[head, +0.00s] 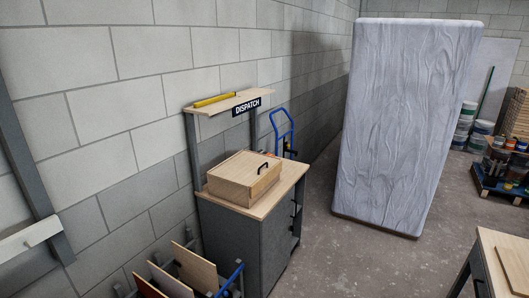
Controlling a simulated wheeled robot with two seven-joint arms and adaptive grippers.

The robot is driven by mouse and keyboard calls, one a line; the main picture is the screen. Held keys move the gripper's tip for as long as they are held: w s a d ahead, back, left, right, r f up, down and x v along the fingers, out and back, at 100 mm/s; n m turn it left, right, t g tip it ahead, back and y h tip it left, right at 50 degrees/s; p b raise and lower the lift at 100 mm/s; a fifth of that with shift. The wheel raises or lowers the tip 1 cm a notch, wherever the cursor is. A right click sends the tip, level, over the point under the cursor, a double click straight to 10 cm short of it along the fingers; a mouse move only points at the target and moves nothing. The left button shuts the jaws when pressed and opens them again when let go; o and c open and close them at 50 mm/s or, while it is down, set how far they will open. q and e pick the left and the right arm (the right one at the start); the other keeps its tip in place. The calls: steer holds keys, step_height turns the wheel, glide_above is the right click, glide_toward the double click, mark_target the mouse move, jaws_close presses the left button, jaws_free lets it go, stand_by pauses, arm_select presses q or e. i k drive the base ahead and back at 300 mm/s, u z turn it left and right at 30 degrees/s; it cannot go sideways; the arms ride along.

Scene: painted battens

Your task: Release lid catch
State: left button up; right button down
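A pale wooden box (238,181) with a closed, sloping lid sits on the wooden top of a grey cabinet (245,238) under the "DISPATCH" sign (247,107). A small black handle or catch (263,168) shows on the box's right-hand side; I cannot tell which it is or whether it is fastened. Neither of my grippers shows in the head view.
A tall wrapped slab (402,125) stands to the right of the cabinet, with clear floor between. A blue hand truck (282,132) is behind the cabinet. Boards in a rack (195,268) stand in front. A table (503,262) is at lower right.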

mark_target(261, 151)
steer(key=z, duration=0.45)
steer(key=i, duration=0.7)
steer(key=z, duration=0.45)
steer(key=i, duration=1)
steer(key=u, duration=0.7)
steer(key=i, duration=0.7)
steer(key=u, duration=1.15)
steer(key=i, duration=0.3)
steer(key=u, duration=0.3)
